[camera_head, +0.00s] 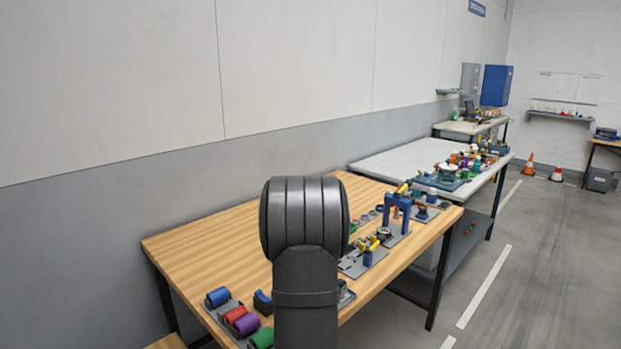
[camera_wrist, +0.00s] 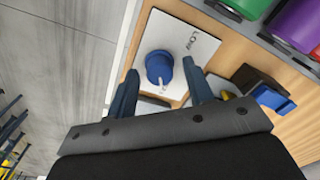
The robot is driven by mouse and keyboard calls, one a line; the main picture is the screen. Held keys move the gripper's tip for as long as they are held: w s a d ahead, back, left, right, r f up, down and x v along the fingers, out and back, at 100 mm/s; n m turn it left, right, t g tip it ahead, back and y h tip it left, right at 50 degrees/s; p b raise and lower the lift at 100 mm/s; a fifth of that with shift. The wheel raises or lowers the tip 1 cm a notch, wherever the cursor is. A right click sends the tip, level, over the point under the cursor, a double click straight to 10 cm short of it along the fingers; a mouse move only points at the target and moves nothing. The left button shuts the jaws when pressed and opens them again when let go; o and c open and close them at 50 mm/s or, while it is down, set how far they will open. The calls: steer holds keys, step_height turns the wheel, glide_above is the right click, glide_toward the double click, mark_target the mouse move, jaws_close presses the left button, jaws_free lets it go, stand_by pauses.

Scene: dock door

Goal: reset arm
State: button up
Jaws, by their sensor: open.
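In the wrist view my gripper (camera_wrist: 160,68) is open, with its two dark blue fingers apart and nothing held between them. A round blue knob (camera_wrist: 158,66) with a pale pointer mark shows between the fingertips. I cannot tell how far below the fingers it is. The knob sits on a white plate (camera_wrist: 203,43) printed with "LOW"; a second marking is partly hidden. In the head view my dark arm stands over the front of the wooden table (camera_head: 215,245) and hides the gripper and the knob.
Coloured rolls, blue (camera_head: 217,297), red, purple and green (camera_head: 262,339), stand at the table's near edge. A blue frame (camera_head: 397,212) and small fixtures stand along its right side. A white table (camera_head: 395,160) lies beyond. The table's left part is clear, beside the wall.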

steer(key=shift+r, duration=0.15)
step_height(320, 180, up, 17)
step_height(320, 180, down, 18)
steer(key=shift+r, duration=0.25)
steer(key=n, duration=0.5)
steer(key=shift+r+n, duration=0.15)
steer(key=shift+n, duration=0.15)
steer(key=n, duration=0.6)
steer(key=shift+a, duration=0.1)
steer(key=shift+n, duration=0.3)
steer(key=shift+r, duration=1.05)
